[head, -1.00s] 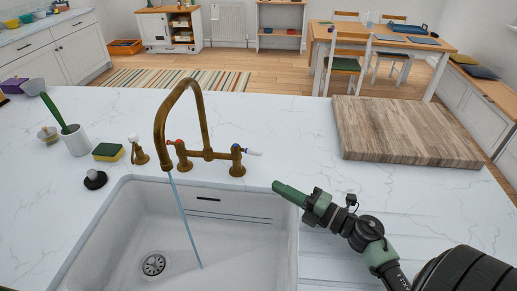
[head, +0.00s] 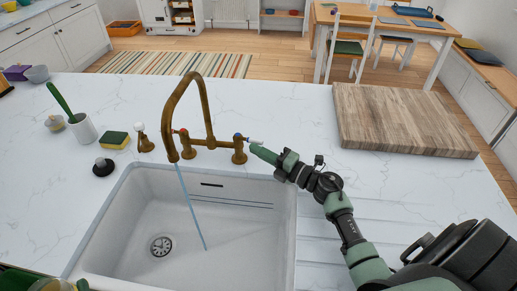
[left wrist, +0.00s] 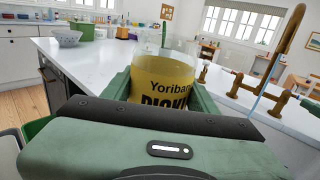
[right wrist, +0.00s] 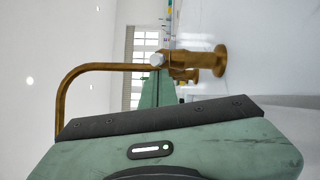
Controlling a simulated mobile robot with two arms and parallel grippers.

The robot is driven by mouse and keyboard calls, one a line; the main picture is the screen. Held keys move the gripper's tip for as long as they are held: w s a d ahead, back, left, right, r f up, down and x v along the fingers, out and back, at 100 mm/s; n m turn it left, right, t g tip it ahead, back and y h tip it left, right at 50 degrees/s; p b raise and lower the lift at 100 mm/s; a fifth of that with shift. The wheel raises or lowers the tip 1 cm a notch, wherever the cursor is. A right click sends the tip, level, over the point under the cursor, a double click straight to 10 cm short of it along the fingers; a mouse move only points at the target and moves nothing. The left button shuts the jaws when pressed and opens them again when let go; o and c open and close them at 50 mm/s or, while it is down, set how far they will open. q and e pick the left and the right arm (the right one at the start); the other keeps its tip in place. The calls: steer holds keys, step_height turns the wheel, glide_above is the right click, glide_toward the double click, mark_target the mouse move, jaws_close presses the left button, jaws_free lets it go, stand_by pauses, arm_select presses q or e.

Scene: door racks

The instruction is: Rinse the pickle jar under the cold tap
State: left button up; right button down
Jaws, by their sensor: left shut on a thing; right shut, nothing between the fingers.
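The pickle jar (left wrist: 162,78), clear with yellowish contents and black lettering, is between the fingers of my left gripper (left wrist: 160,92). That gripper is shut on it, and both show only partly at the head view's bottom left corner. The brass tap (head: 209,112) stands behind the white sink (head: 245,232). A thin stream of water (head: 190,205) runs from its spout into the sink, clear of the jar. My right gripper (head: 257,150) is shut and empty, its tips right by the tap's right handle (head: 239,152), which has a blue mark. Contact cannot be told.
The left tap handle (head: 187,147) has a red mark. A soap dispenser (head: 143,140), a sponge (head: 115,141), a black stopper (head: 103,167) and a white brush pot (head: 83,130) stand left of the tap. A wooden board (head: 400,120) lies at the right. The counter between is clear.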

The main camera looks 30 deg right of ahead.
arm_select(q)
steer(key=shift+a, duration=0.1)
step_height(320, 180, down, 2)
steer(key=shift+f+b, duration=0.2)
steer(key=shift+b, duration=1)
arm_select(e)
steer(key=shift+w+d+f+n+g+y, duration=0.15)
steer(key=shift+d+f+n+g+y, duration=0.15)
steer(key=shift+d+n+y, duration=0.3)
arm_select(q)
steer(key=shift+f+b, duration=0.5)
arm_select(e)
steer(key=shift+w+d+r, duration=0.1)
steer(key=shift+w+d, duration=0.25)
steer(key=shift+d, duration=0.05)
steer(key=shift+d+r, duration=0.15)
steer(key=shift+d, duration=0.05)
arm_select(q)
steer(key=shift+a, duration=0.1)
arm_select(e)
steer(key=shift+r, duration=0.2)
